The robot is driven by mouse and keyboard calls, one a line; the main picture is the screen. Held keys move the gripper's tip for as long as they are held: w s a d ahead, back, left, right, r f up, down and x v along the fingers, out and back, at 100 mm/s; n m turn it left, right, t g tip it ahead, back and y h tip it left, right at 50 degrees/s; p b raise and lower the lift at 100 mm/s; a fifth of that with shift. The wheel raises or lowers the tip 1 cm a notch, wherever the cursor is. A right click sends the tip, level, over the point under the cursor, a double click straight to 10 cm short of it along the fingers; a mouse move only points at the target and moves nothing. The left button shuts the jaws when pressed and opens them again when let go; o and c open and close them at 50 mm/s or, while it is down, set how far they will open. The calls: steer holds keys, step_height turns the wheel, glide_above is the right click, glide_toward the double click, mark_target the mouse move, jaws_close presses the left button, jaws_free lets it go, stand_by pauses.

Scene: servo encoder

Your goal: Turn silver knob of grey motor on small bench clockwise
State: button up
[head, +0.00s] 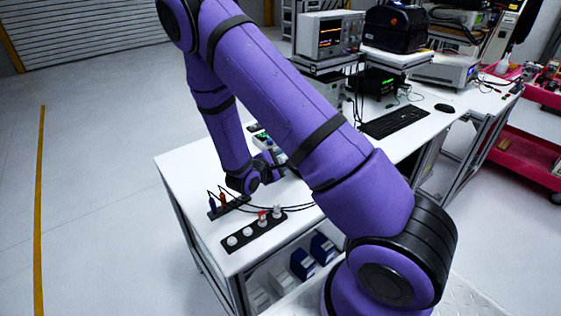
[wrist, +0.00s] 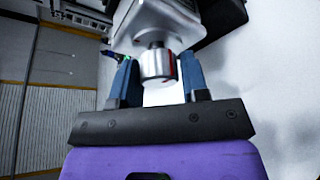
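The grey motor (wrist: 155,18) fills the top middle of the wrist view, with its silver knob (wrist: 155,66) pointing towards my palm. The knob is a short cylinder with a red mark on its right side. My gripper (wrist: 159,62) has one blue finger on each side of the knob, with the knob between the fingertips. The gaps are very thin, and I cannot tell whether the fingers touch it. In the head view, my arm hides the motor, the knob and my fingers.
A white bench (head: 188,168) carries a dark strip with white and red pieces (head: 254,231) and a smaller strip with upright plugs (head: 229,207) near its front. Black cables run beside them. A keyboard (head: 394,122) and an oscilloscope (head: 330,36) lie further back. Open floor is left.

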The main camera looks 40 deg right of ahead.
steer(key=shift+o, duration=1.3)
steer(key=v, duration=1)
steer(key=shift+a, duration=0.4)
steer(key=shift+s+r, duration=0.1)
steer(key=s+d+r+m+g+y, duration=0.25)
steer(key=s+r+m, duration=0.2)
steer(key=r, duration=0.45)
steer(key=s+d+r+m+g+y, duration=0.1)
steer(key=s+r+m+g+y, duration=0.3)
steer(key=r, duration=0.5)
steer(key=s+a+r+m+t+y, duration=0.2)
steer(key=s+a+r+t+y, duration=0.1)
steer(key=s+r, duration=0.4)
steer(key=s+a+r+m+t+y, duration=0.1)
steer(key=s+a+r+t+y, duration=0.2)
steer(key=s+r, duration=0.4)
steer(key=shift+s+r+m+t+y, duration=0.3)
steer(key=shift+r+m+t+y, duration=0.05)
steer(key=shift+r+t+y, duration=0.35)
steer(key=shift+a+f, duration=0.1)
